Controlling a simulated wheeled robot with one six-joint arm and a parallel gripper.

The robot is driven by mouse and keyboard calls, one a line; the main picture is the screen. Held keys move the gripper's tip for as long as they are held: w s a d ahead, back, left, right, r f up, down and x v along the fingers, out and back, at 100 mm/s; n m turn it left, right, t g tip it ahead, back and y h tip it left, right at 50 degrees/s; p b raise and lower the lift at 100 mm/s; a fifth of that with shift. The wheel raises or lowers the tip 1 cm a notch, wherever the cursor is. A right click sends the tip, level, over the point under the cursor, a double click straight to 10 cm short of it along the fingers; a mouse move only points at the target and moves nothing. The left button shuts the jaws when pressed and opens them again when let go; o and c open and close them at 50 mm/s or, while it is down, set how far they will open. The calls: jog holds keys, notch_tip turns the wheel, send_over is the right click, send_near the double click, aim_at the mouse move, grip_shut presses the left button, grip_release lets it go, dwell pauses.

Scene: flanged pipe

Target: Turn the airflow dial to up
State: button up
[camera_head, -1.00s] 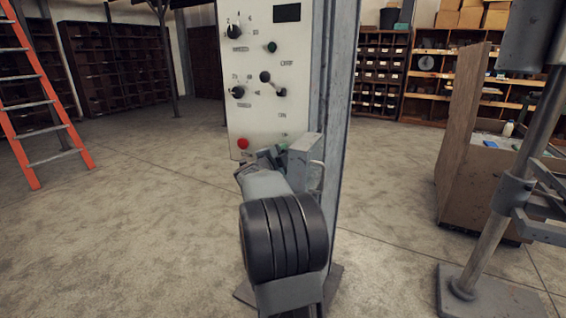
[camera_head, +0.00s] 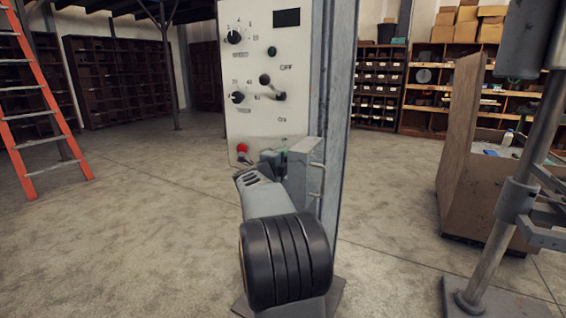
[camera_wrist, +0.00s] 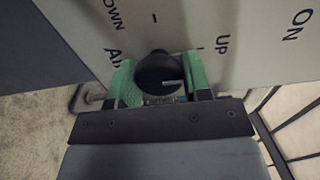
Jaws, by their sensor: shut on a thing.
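The airflow dial (camera_wrist: 158,72) is a round black knob on the white panel. In the wrist view it sits between the two green fingers of my gripper (camera_wrist: 160,84), which is shut on it. A short light mark shows on the knob, toward its right side. The panel letters "DOWN" (camera_wrist: 112,14) and "UP" (camera_wrist: 222,43) lie beyond the knob, left and right. The label beside it is partly hidden. In the head view my gripper (camera_head: 268,160) is at the panel's lower edge, and the dial cannot be made out there.
The control panel (camera_head: 262,128) carries black knobs, a red button (camera_head: 242,148) and a lever (camera_head: 272,88) above my gripper. A grey box (camera_head: 300,165) with a handle sits close at right. An orange ladder (camera_head: 40,110) stands left. Floor between is clear.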

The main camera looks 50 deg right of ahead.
jog(key=o, duration=0.9)
jog(key=p+v, duration=0.1)
jog(key=v, duration=1.2)
jog(key=shift+a, duration=0.4)
